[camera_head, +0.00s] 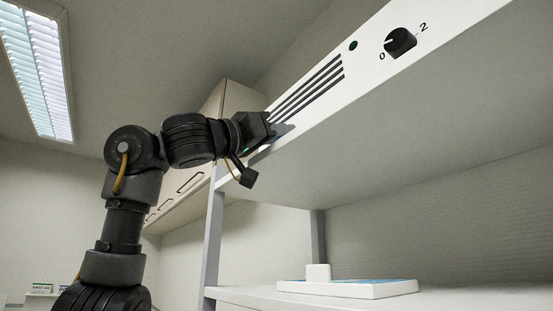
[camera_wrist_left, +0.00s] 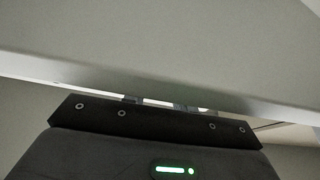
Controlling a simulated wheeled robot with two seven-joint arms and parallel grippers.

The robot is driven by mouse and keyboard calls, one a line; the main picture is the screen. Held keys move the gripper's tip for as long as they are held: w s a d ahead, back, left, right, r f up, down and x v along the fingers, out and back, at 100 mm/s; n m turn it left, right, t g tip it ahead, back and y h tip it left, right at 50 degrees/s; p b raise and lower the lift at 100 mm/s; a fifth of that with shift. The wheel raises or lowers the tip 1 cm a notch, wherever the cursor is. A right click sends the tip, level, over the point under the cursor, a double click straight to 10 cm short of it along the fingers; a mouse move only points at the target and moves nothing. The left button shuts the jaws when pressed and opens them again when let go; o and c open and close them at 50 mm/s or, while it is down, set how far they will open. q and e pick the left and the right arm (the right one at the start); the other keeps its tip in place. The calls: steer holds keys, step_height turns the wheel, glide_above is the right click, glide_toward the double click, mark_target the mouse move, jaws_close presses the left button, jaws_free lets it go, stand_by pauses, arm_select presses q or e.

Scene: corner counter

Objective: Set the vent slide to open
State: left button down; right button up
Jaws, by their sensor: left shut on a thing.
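The white front panel (camera_head: 435,35) of an overhead hood runs up to the right in the head view, with dark vent slots (camera_head: 306,86) in it. My left gripper (camera_head: 279,128) is at the panel's lower left part, just left of and below the slots. It is shut on a small part there, which I take to be the vent slide; the gripper hides it, so its position cannot be read. In the left wrist view my fingertips (camera_wrist_left: 160,102) show only partly beneath the hood's edge. My right gripper is not in view.
A black dial (camera_head: 400,42) marked 0 and 2 and a green button (camera_head: 353,45) sit further right on the panel. Below, a white tray-like item (camera_head: 350,289) lies on a counter. A grey post (camera_head: 214,240) stands near my arm; wall cabinets (camera_head: 180,193) are behind.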

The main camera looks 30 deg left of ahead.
arm_select(q)
steer(key=s+d, duration=0.1)
steer(key=d, duration=0.1)
steer(key=s+d+b, duration=0.1)
steer(key=d, duration=0.1)
steer(key=s+d+b, duration=0.1)
steer(key=d, duration=0.1)
steer(key=shift+d+f, duration=0.1)
steer(key=shift+s+d+b, duration=0.3)
steer(key=shift+d+b, duration=0.1)
steer(key=shift+d, duration=0.15)
steer(key=c, duration=1.1)
jaws_free()
steer(key=shift+a, duration=0.1)
